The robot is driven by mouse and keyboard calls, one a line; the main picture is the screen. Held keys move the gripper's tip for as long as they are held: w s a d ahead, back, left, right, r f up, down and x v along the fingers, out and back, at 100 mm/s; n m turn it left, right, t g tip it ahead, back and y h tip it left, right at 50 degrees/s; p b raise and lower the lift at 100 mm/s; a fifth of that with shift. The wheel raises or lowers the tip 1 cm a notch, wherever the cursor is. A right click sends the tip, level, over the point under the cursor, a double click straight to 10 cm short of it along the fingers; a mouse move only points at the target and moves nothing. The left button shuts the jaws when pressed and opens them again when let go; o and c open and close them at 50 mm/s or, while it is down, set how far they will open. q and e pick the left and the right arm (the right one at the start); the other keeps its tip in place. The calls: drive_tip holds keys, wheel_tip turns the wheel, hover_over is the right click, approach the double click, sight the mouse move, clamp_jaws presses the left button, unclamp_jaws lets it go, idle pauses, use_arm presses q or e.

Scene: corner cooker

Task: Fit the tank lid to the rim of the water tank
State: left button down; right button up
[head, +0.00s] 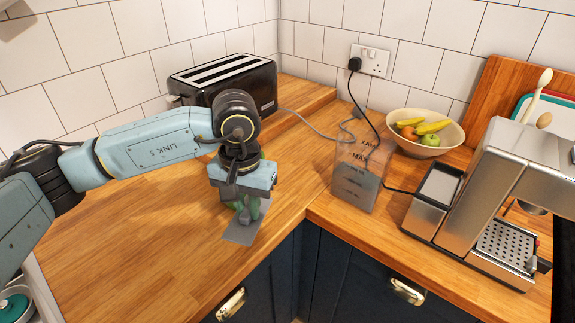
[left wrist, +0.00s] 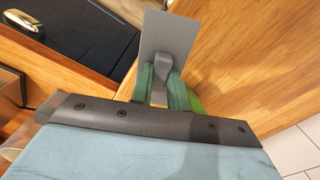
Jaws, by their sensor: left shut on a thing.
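The tank lid (head: 240,232) is a flat grey plate with a raised grip. My left gripper (head: 246,207), with green fingers, is shut on that grip and holds the plate near the counter's front edge. In the left wrist view the lid (left wrist: 168,40) extends beyond the fingers (left wrist: 164,88), which close on its grip from both sides. The water tank (head: 357,182) is a clear upright box with dark markings. It stands on the counter to the right of the lid, apart from it. My right gripper is not in view.
A steel coffee machine (head: 500,200) stands right of the tank. A fruit bowl (head: 455,134) is behind the tank, and a black toaster (head: 262,88) is behind my left gripper. Cables run from the socket (head: 370,60) near the tank. The left counter (head: 130,230) has free room.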

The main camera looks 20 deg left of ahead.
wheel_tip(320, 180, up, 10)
drive_tip(key=p, duration=0.9)
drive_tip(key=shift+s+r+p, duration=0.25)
drive_tip(key=shift+p, duration=0.05)
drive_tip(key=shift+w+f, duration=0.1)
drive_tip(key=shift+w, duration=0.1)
